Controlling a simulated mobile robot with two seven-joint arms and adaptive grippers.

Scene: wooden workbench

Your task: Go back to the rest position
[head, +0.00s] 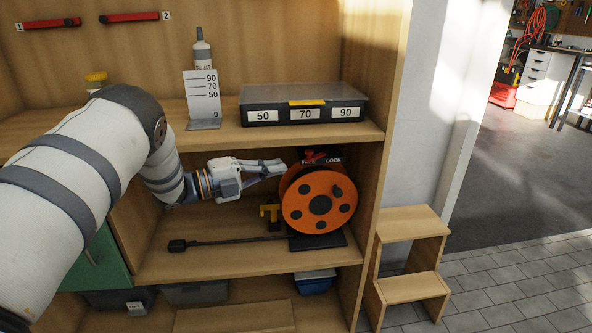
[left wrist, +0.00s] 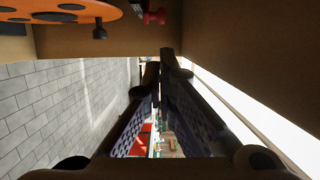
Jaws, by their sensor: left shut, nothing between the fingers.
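My left gripper (head: 275,170) is shut and empty inside the middle shelf compartment, its fingers pointing right. Its tips are close to the upper left of an orange reel (head: 319,200) on a dark stand; I cannot tell whether they touch it. In the left wrist view the closed fingers (left wrist: 160,75) meet in the middle, with nothing between them. The orange reel also shows at the top left of the left wrist view (left wrist: 65,10). A red lever (head: 309,158) beside a LOCK label sits above the reel. My right gripper is not in view.
A black case (head: 303,104) labelled 50, 70, 90 and a scale plate (head: 203,100) stand on the shelf above the gripper. A wooden step stool (head: 412,255) stands on the right.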

